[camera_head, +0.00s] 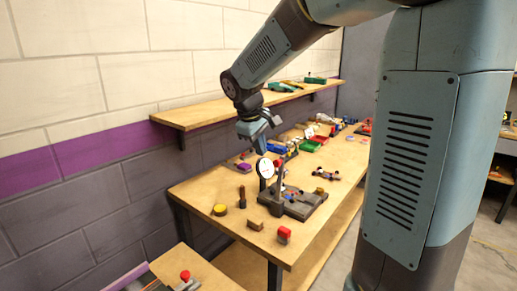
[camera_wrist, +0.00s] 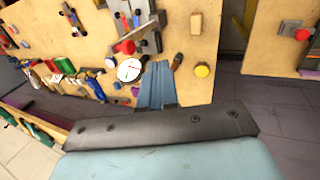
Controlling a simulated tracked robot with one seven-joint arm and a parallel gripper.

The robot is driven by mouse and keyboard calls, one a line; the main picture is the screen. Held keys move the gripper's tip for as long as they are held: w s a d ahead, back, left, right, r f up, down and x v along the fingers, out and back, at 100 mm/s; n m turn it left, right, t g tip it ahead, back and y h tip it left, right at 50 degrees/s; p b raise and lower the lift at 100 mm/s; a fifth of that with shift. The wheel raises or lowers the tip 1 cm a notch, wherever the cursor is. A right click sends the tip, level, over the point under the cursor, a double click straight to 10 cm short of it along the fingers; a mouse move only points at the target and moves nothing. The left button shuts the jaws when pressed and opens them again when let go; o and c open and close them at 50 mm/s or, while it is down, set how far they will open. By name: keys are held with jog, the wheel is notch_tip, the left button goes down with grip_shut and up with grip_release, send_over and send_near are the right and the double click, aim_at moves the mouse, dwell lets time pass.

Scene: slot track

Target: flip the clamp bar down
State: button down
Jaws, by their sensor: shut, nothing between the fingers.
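The slot track fixture (camera_head: 302,207) is a dark grey base on the workbench. A dark bar (camera_head: 279,180) stands upright from it in the head view, beside a round white dial (camera_head: 265,168). It looks like the clamp bar, raised. In the wrist view a red-tipped part (camera_wrist: 124,46), probably the bar's end, shows just above the dial (camera_wrist: 130,70), and the fixture's base lies beyond it. My gripper (camera_head: 261,146) hangs above and behind the dial in the head view, apart from the fixture. Its blue fingers (camera_wrist: 158,78) are together and empty.
A yellow round piece (camera_head: 220,210), a wooden block (camera_head: 255,224), a red-topped piece (camera_head: 284,234) and a dark-handled tool (camera_head: 242,196) stand near the fixture. A wall shelf (camera_head: 235,109) runs behind my arm.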

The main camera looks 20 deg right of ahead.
jog(key=w+d+f, duration=0.4)
jog(key=d+f, duration=0.1)
jog(key=f, duration=0.2)
jog(key=shift+d+f, duration=0.15)
jog(key=shift+f, duration=0.1)
